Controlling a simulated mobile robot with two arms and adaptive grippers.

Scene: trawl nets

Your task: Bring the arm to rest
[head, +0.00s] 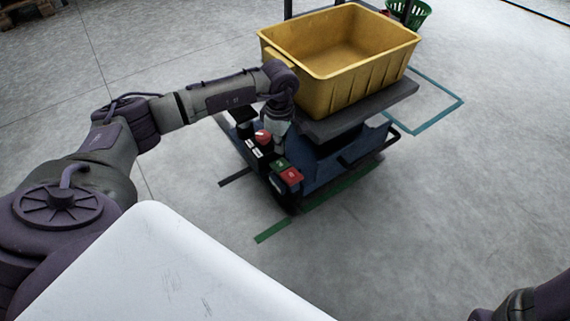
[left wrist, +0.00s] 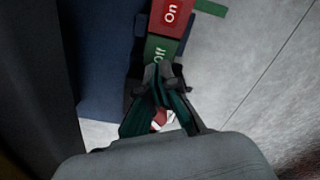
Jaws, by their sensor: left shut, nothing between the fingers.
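My left arm reaches from the left edge of the head view to the cart. My left gripper (head: 277,124) points down over the cart's control end, beside the yellow crate. In the left wrist view its fingers (left wrist: 158,78) are shut with nothing between them. Their tips overlap the lower edge of the green Off button (left wrist: 161,49); I cannot tell whether they touch it. The red On button (left wrist: 171,15) lies beyond it. My right arm shows only as a piece at the bottom right corner of the head view; its gripper is out of view.
The blue cart (head: 325,168) carries a yellow crate (head: 345,95) on a dark platform. A red knob (head: 263,136) sits on its control end. A green basket (head: 412,14) stands behind. Green tape (head: 330,202) marks the grey floor, which is open at the right.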

